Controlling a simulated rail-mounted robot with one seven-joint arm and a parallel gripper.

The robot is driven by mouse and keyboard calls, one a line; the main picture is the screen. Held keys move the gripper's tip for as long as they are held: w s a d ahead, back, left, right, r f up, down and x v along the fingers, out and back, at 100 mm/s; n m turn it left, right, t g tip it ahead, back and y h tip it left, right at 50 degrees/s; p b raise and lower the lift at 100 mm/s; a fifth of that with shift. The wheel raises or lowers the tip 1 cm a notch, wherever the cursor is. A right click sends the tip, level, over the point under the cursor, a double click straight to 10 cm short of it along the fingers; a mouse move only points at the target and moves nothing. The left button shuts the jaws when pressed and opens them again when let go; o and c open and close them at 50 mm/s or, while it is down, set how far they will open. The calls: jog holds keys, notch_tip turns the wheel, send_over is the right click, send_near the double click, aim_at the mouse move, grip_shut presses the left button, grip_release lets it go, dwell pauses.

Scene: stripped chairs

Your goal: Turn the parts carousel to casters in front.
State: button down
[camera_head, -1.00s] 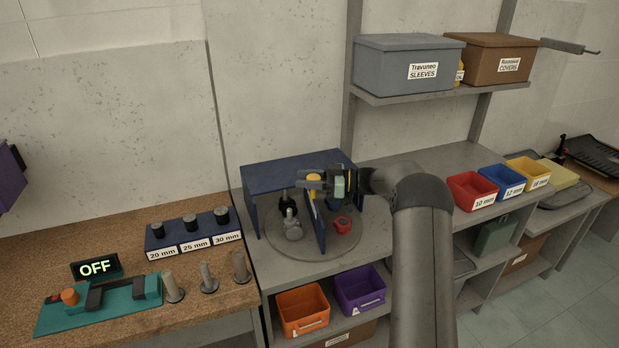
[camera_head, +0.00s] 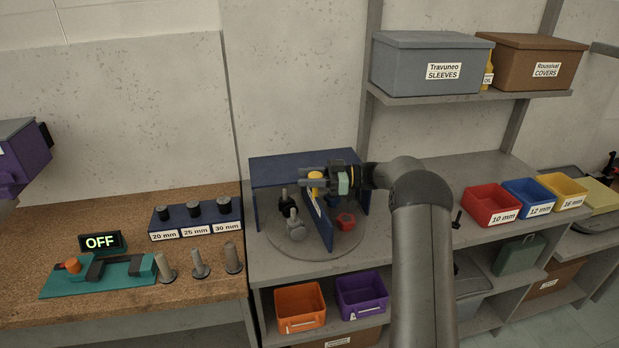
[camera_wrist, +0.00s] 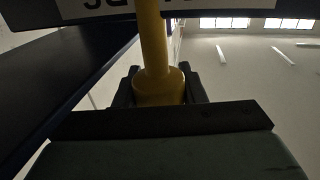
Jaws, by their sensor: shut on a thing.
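The parts carousel (camera_head: 300,254) is a round grey turntable with dark blue upright panels, standing on the grey bench. In its front left part are a grey caster-like part (camera_head: 296,230) and a black one (camera_head: 284,202). A red knob-like part (camera_head: 346,220) lies right of the middle panel. My gripper (camera_head: 316,183) reaches in from the right at the top of the panels. It is shut on a yellow post (camera_head: 314,190), which stands between the fingers in the wrist view (camera_wrist: 155,60). A dark blue panel (camera_wrist: 55,85) fills the left there. The carousel's back is hidden.
Orange (camera_head: 299,306) and purple (camera_head: 361,296) bins sit on the shelf below. Red (camera_head: 491,204), blue and yellow bins stand to the right. A blue rack (camera_head: 196,222) and several grey posts stand on the left bench. Lidded boxes sit on the shelf above.

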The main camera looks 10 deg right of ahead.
jog(key=shift+r, duration=0.15)
jog(key=c, duration=0.9)
grip_release()
jog(key=shift+d, duration=0.25)
jog(key=s+d+b, duration=0.3)
jog(key=d, duration=1.3)
jog(key=shift+d, duration=0.3)
